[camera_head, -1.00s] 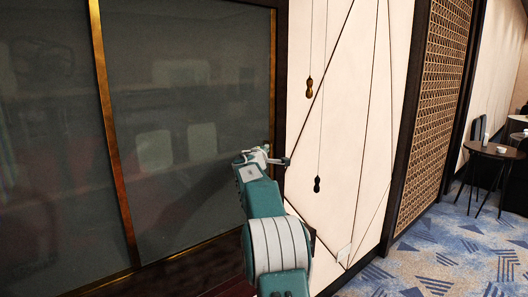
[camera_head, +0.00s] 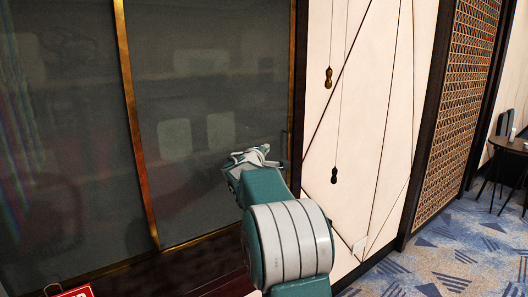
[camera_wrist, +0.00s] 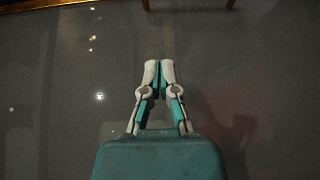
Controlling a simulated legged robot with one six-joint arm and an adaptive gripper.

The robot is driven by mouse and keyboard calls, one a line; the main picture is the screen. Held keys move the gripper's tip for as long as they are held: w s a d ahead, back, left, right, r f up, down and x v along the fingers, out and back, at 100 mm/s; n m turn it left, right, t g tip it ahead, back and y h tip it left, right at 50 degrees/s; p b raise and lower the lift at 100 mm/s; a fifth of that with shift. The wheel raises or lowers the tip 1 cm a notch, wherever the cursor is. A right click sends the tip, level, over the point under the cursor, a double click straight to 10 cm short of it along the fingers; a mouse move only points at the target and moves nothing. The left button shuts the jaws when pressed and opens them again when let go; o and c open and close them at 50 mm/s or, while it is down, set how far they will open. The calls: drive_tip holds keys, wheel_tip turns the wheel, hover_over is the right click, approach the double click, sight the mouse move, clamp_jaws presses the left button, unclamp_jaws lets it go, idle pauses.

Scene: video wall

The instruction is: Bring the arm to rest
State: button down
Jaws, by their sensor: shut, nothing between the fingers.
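My gripper (camera_head: 262,150) is at the end of my teal and white arm, in front of the dark glass panel of the wall in the head view. In the wrist view my gripper (camera_wrist: 159,64) has its two pale fingers together with nothing between them. The dark glass panel (camera_wrist: 60,120) fills the background there. The arm is raised and reaches forward.
A dark glass wall with gold frames (camera_head: 135,120) stands ahead. A cream panel (camera_head: 385,120) with hanging cords is right of my arm. A lattice screen (camera_head: 458,110), patterned carpet (camera_head: 450,260) and a small table (camera_head: 515,145) lie farther right. A red sign (camera_head: 75,291) shows at bottom left.

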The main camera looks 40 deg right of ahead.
drive_tip(key=s+a+f+m+g+y, duration=0.1)
drive_tip(key=s+a+m+g+y, duration=0.3)
drive_tip(key=s+a, duration=1.1)
drive_tip(key=s+a+f+m+y, duration=0.1)
drive_tip(key=s+a+f+y, duration=0.4)
drive_tip(key=s+a, duration=0.6)
drive_tip(key=s+a+f+m+y, duration=0.1)
drive_tip(key=s+a+f+y, duration=0.5)
drive_tip(key=s+a, duration=0.5)
wheel_tip(320, 180, down, 3)
drive_tip(key=shift+s+a+r, duration=0.2)
drive_tip(key=shift+s+a, duration=0.15)
drive_tip(key=shift+a, duration=0.25)
